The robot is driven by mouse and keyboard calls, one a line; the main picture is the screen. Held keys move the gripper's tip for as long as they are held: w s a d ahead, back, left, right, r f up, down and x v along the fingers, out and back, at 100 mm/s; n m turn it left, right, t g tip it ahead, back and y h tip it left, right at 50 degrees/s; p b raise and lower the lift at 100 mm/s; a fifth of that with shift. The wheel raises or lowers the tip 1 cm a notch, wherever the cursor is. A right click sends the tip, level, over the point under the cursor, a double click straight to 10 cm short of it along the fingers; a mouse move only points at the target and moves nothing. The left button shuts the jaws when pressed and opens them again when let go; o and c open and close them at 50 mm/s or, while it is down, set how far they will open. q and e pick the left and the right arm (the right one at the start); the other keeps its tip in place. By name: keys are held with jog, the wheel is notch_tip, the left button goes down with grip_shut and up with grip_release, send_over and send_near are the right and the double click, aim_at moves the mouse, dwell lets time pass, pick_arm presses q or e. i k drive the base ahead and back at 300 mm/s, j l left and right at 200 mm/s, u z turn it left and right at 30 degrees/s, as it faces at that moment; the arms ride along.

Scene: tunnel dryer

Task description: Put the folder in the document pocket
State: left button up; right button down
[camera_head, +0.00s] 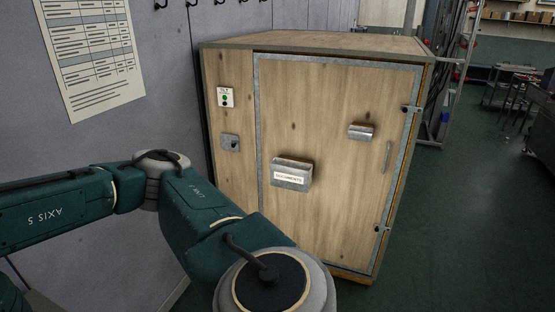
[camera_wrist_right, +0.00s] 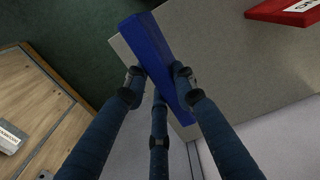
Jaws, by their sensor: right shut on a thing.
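The document pocket (camera_head: 291,174) is a grey metal holder labelled DOCUMENTS on the wooden dryer door (camera_head: 330,220). It also shows at the left edge of the right wrist view (camera_wrist_right: 10,138). My right gripper (camera_wrist_right: 158,78) is shut on a blue folder (camera_wrist_right: 146,40), with fingers on both sides of it. The folder is seen nearly edge-on, over or beside a pale flat surface; I cannot tell whether it touches it. The right gripper is apart from the pocket. My left arm crosses the head view from the left; its gripper is not shown.
The pale surface (camera_wrist_right: 225,60) carries a red labelled object (camera_wrist_right: 287,11). The door has a second, smaller metal fitting (camera_head: 361,131) and a handle (camera_head: 387,156). Green floor (camera_head: 450,220) is clear to the right.

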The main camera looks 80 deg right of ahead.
aim_at(290, 185)
jog(key=z, duration=1.3)
jog(key=l+z, duration=0.3)
jog(key=i+l+z, duration=0.15)
jog(key=l+z, duration=0.15)
jog(key=i+l+z, duration=0.35)
jog(key=l+z, duration=0.2)
jog(key=i+l+u, duration=0.1)
jog(key=i+u, duration=0.2)
jog(key=i, duration=0.65)
jog(key=i+j+z, duration=0.1)
jog(key=i+j, duration=0.15)
jog(key=i+j+z, duration=0.1)
jog(key=j, duration=0.4)
jog(key=i+j+z, duration=0.15)
jog(key=i+j, duration=0.2)
jog(key=j, duration=0.1)
